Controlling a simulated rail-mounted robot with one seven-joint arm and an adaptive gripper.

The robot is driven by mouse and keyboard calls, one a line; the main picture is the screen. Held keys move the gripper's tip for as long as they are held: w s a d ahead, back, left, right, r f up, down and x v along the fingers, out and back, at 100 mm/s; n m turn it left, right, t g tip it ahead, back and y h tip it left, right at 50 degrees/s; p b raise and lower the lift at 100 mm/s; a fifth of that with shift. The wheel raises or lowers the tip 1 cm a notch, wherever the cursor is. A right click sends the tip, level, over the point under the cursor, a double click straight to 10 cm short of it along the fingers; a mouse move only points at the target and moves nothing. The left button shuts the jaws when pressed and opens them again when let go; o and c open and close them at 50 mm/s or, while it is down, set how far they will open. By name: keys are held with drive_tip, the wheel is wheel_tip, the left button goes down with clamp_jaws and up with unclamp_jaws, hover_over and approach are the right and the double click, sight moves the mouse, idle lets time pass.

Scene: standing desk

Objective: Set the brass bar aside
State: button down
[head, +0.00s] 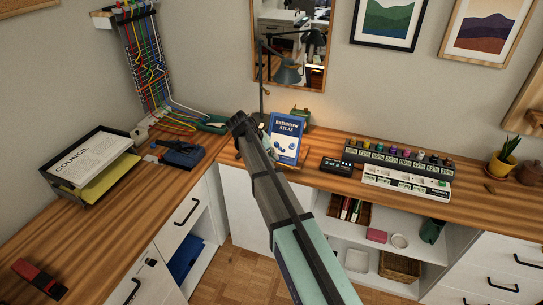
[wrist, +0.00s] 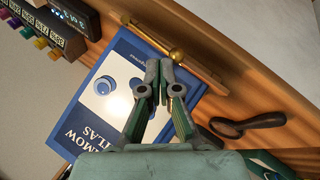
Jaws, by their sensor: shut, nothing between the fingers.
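My gripper (wrist: 158,64) is shut and empty. Its fingertips appear close to the knob, over the book cover; I cannot tell whether they touch. In the head view my gripper (head: 239,121) is at the left of the upright atlas (head: 286,138), and I cannot make out the bar there.
A paper tray (head: 95,160) stands at left. The left desktop's front has free room.

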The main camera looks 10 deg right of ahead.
drive_tip(key=shift+a+r, duration=0.1)
drive_tip(key=w+r, duration=0.1)
drive_tip(key=w+a+r+p, duration=0.1)
drive_tip(key=r, duration=0.1)
drive_tip(key=shift+w+a+p, duration=0.3)
drive_tip(key=shift+w+p, duration=0.05)
drive_tip(key=shift+w, duration=0.05)
drive_tip(key=b+v, duration=0.3)
drive_tip(key=v, duration=0.6)
drive_tip(key=shift+s+a, duration=0.2)
drive_tip(key=shift+a, duration=0.25)
